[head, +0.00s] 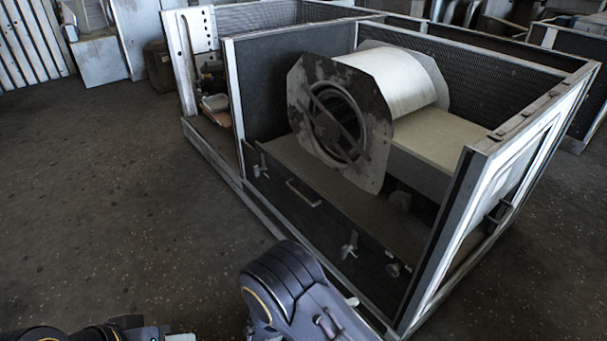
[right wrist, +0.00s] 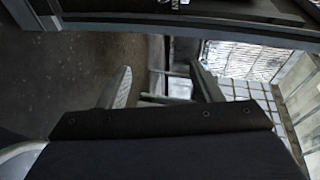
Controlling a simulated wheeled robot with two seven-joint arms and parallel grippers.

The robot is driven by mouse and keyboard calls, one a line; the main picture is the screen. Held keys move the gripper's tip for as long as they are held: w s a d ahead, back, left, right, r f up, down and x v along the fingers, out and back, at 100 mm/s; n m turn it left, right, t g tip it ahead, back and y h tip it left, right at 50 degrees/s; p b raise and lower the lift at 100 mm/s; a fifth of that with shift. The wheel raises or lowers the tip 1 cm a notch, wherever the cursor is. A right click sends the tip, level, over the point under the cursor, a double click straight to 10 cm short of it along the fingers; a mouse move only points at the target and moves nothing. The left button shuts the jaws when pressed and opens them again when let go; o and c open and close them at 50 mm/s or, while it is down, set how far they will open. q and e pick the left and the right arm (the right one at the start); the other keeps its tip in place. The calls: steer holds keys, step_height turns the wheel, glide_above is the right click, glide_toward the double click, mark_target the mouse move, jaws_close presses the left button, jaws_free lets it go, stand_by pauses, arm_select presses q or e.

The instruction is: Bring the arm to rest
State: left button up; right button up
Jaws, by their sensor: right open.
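The blower housing (head: 235,100) is an open metal-framed box with dark panels in the head view. Inside it sits a pale drum with a dark, worn octagonal end plate (head: 370,150) around a round opening. My right arm (head: 285,285) shows at the bottom middle of the head view, in front of the housing's lower edge. In the right wrist view my right gripper (right wrist: 160,76) is open, its two fingers apart with nothing held between them. A frame edge crosses the top of that view, beyond the fingers. My left gripper is not visible.
A lower front panel (head: 330,225) with a handle and latches closes the near side of the housing. A side panel (head: 500,190) stands at the right. The floor (head: 110,200) left of the housing is clear. Cabinets and a bin stand at the back left.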

steer(key=s+d+r+m+g+y, duration=0.6)
steer(key=d+r+m+g+y, duration=0.45)
steer(key=m, duration=0.85)
steer(key=s+r+m+t+y, duration=0.4)
steer(key=s+r+m+t, duration=0.15)
steer(key=m, duration=0.65)
steer(key=s+r+m+t+y, duration=0.45)
steer(key=r+m, duration=0.25)
steer(key=m, duration=0.5)
step_height(320, 180, up, 24)
steer(key=s+p, duration=0.1)
steer(key=p, duration=2.2)
steer(key=shift+d+h+p, duration=0.2)
steer(key=shift+h+p, duration=0.1)
steer(key=shift+h, duration=0.1)
steer(key=shift+f, duration=0.1)
